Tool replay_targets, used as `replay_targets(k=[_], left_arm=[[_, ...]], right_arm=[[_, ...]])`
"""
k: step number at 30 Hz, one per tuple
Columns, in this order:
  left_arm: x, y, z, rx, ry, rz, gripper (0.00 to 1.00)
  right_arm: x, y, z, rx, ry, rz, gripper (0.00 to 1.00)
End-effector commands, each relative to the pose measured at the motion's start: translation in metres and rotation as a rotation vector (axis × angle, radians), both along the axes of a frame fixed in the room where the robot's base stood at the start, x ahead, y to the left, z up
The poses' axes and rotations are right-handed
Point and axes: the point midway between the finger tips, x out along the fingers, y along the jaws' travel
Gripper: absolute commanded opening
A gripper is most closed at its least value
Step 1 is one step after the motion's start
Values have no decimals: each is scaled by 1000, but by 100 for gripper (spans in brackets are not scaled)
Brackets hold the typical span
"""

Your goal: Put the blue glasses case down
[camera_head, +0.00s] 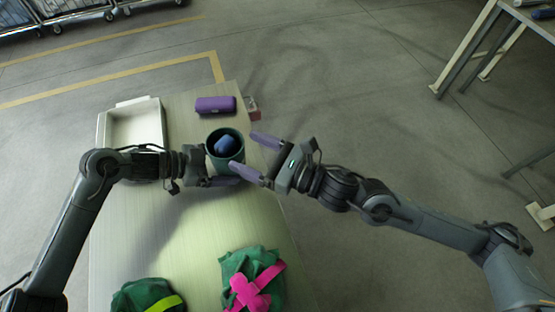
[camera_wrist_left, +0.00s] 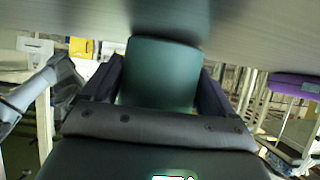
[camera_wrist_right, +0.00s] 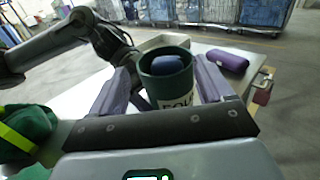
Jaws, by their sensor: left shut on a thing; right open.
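The blue glasses case (camera_head: 226,144) sits inside a dark green cup (camera_head: 210,138), its upper end showing in the opening. In the right wrist view the blue case (camera_wrist_right: 168,62) shows within the rim of the cup (camera_wrist_right: 172,84), which bears a white label. My left gripper (camera_head: 215,175) is shut on the cup; in the left wrist view the cup (camera_wrist_left: 160,75) fills the space between its fingers. My right gripper (camera_head: 255,154) is open, with its fingers pointing at the cup from the right. The lower part of the blue case is hidden.
A purple case (camera_head: 216,105) lies on the table (camera_head: 180,230) behind the cup. A white tray (camera_head: 103,130) stands at the back left. Two green bags, one with a pink strap (camera_head: 252,285) and one with a yellow strap (camera_head: 165,304), lie at the front. The middle is clear.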

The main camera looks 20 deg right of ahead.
Motion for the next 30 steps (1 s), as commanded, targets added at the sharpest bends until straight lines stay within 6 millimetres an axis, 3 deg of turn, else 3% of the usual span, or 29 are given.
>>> replay_targets(k=[6, 12, 29, 30], left_arm=[[-1, 0, -1, 3, 3, -3, 70], [-2, 0, -2, 4, 4, -3, 70], [-2, 1, -3, 6, 6, -4, 70], [-2, 1, -3, 6, 6, -4, 93]], right_arm=[[-27, -27, 2, -1, -2, 1, 80], [-40, -41, 3, 3, -6, -1, 80], [-45, -46, 4, 5, -8, 0, 80], [-45, -46, 4, 5, -8, 0, 80]])
